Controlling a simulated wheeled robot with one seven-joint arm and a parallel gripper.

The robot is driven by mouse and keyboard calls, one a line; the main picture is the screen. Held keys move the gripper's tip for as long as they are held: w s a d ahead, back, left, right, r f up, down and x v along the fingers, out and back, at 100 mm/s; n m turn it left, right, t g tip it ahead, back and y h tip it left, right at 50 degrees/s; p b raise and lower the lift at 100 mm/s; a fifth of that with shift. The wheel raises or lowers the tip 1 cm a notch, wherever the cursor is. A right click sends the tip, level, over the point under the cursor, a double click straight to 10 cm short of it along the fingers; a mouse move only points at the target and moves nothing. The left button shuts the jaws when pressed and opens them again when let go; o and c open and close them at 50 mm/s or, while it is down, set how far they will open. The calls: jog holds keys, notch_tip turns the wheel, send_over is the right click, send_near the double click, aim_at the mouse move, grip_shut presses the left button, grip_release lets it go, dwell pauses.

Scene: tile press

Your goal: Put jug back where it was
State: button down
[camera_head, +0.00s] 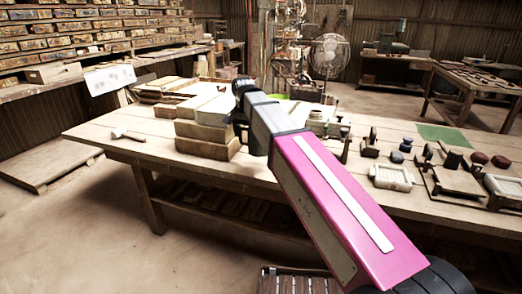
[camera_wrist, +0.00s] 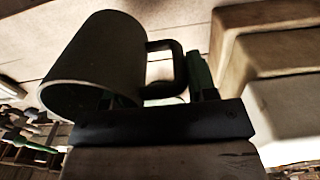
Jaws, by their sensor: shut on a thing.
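The jug (camera_wrist: 95,65) shows large in the wrist view as a dark, shaded cylinder with a pale rim and a looped handle on its right. My gripper (camera_wrist: 155,88) is shut on the jug at its handle side; the exact contact is in shadow. The jug appears tilted in this view, and I cannot tell whether it touches the table.
Stacked blocks (camera_head: 207,137) stand just left of my arm; pale block edges (camera_wrist: 280,45) also fill the right of the wrist view. A hammer (camera_head: 128,134) lies at the table's left. Several small tools and trays (camera_head: 392,177) crowd its right side. A green mat (camera_head: 445,136) lies behind them.

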jog(key=shift+w+d+f, duration=0.75)
jog(key=shift+w+f, duration=0.3)
jog(key=shift+f, duration=0.4)
jog(key=shift+w+d+f, duration=0.75)
jog(key=shift+w+f, duration=0.35)
jog(key=shift+f, duration=0.3)
jog(key=shift+w+d+f, duration=0.75)
jog(key=shift+w+f, duration=0.3)
jog(key=shift+f, duration=0.4)
jog(key=shift+f, duration=0.1)
jog(key=shift+c, duration=2.1)
grip_release()
notch_tip(320, 180, up, 12)
